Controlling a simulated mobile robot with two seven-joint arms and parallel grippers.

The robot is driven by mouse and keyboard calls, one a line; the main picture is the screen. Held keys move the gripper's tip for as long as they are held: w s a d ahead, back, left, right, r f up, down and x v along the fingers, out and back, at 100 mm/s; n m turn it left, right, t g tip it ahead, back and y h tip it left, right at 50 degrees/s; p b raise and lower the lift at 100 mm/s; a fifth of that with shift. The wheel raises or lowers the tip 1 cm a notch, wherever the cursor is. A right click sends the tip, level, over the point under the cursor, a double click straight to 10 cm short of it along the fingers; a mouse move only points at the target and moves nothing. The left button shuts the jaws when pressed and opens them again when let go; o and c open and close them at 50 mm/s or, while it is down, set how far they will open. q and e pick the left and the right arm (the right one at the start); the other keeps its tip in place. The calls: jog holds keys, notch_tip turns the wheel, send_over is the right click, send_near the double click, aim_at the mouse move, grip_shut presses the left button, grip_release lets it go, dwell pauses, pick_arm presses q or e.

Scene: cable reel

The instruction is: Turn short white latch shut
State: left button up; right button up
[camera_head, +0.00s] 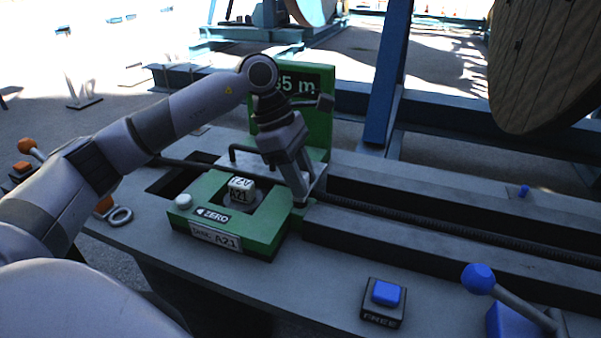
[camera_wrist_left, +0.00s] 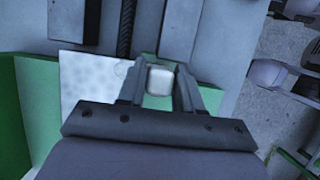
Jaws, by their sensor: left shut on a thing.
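My left gripper (camera_head: 303,196) reaches down at the right side of the green meter unit (camera_head: 262,235), by the dark cable. In the left wrist view, a small white block (camera_wrist_left: 160,81), which looks like the short white latch, sits between the two fingers. The gripper is shut on it. In the head view the fingers hide the latch, so its turn angle cannot be told. My right gripper is in neither view.
A green display panel (camera_head: 318,128) stands behind. A blue FREE button (camera_head: 385,293) and a blue-knobbed lever (camera_head: 478,278) are at front right.

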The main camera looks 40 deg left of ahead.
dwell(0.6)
pick_arm(q)
jog(key=o, duration=1)
jog(key=shift+c, duration=0.2)
jog(key=v, duration=0.7)
jog(key=shift+p, duration=0.3)
jog(key=shift+r, duration=0.15)
